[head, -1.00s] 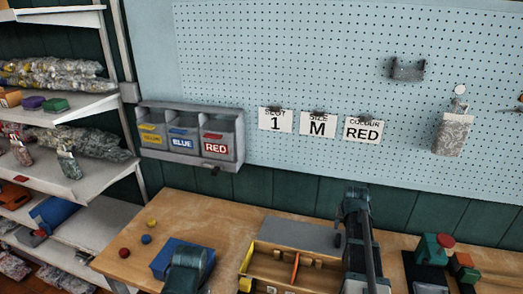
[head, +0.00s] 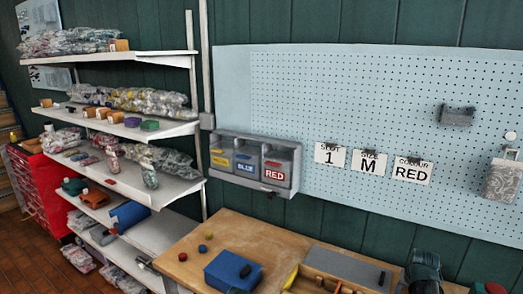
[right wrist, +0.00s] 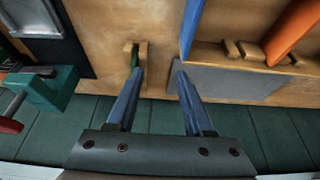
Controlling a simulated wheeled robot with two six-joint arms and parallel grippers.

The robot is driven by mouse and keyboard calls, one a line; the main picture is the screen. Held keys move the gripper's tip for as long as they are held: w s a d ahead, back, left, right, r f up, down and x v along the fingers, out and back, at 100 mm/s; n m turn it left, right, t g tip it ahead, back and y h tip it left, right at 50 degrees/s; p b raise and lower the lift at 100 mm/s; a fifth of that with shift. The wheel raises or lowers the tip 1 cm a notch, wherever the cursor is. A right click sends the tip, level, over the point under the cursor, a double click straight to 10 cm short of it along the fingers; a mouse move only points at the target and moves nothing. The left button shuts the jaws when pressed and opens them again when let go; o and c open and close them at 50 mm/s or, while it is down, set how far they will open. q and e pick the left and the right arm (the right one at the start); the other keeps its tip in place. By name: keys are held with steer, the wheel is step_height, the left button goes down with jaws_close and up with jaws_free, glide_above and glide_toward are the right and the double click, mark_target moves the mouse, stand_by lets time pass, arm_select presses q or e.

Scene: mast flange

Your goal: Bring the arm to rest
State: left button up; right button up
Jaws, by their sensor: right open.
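My right arm (head: 422,270) shows only at the bottom edge of the head view, beside the grey panel at the back of the bench; its jaws are cut off there. In the right wrist view my right gripper (right wrist: 160,68) is open, with nothing between its fingers. Its left fingertip appears close to a small slotted wooden piece (right wrist: 143,52); whether they touch I cannot tell. My left gripper is not in view.
The wooden bench (head: 190,262) carries a blue box (head: 232,270) and small coloured balls. A tray with an orange divider (right wrist: 292,32) and a green clamp (right wrist: 50,90) flank the right gripper. Shelves (head: 125,125) stand left; pegboard (head: 370,100) and bins (head: 255,165) are behind.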

steer(key=s+a+f+n+g+y, duration=0.1)
steer(key=s+a+n, duration=0.15)
steer(key=a, duration=0.85)
steer(key=s+a+n+g, duration=0.1)
steer(key=s+a+n, duration=0.15)
steer(key=a, duration=0.75)
steer(key=s+a+f+n+g+y, duration=0.15)
steer(key=s+a, duration=0.25)
steer(key=a, duration=0.7)
steer(key=s+a+r+n+h, duration=0.1)
steer(key=s+a+n, duration=0.2)
steer(key=s+a, duration=0.6)
steer(key=shift+s+a+n+g+h, duration=0.15)
steer(key=shift+a+n+g+h, duration=0.2)
steer(key=shift+a, duration=0.25)
steer(key=shift+d, duration=0.1)
stand_by(0.4)
